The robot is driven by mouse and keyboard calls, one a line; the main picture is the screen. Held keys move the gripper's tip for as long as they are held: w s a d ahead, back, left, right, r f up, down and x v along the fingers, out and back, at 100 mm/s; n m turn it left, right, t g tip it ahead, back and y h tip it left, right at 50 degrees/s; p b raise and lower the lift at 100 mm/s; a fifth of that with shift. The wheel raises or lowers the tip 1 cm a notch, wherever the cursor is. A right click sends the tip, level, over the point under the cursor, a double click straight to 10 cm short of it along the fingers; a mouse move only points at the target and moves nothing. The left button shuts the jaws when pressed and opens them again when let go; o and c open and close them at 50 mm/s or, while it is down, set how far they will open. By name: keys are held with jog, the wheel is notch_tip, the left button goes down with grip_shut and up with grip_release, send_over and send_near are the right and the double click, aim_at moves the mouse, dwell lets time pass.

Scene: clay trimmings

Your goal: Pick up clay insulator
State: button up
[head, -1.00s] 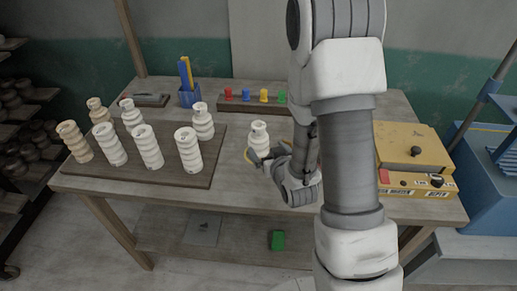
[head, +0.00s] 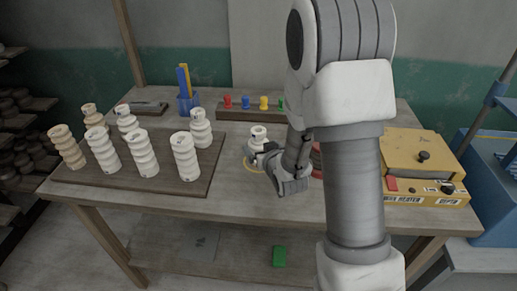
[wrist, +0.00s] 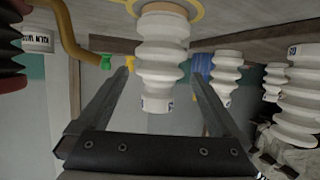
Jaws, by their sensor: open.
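A white ribbed clay insulator (head: 258,134) stands on the table inside a yellow ring marking (head: 252,168). My gripper (head: 262,156) is low beside it and hides its lower part in the head view. In the wrist view, which looks upside down, the insulator (wrist: 162,60) is between the two spread fingers of my gripper (wrist: 160,76). Gaps show on both sides. Several more insulators, white and tan, stand on a dark board (head: 125,187) to the left.
Behind stands a blue holder (head: 188,103) and a rack (head: 237,116) with coloured pegs. A red object (head: 317,160) is partly hidden by my arm. A yellow box (head: 420,157) is at the right. Table front is clear.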

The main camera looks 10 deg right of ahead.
aim_at(260, 145)
jog(key=shift+x, duration=1.9)
jog(key=shift+r, duration=0.2)
grip_shut()
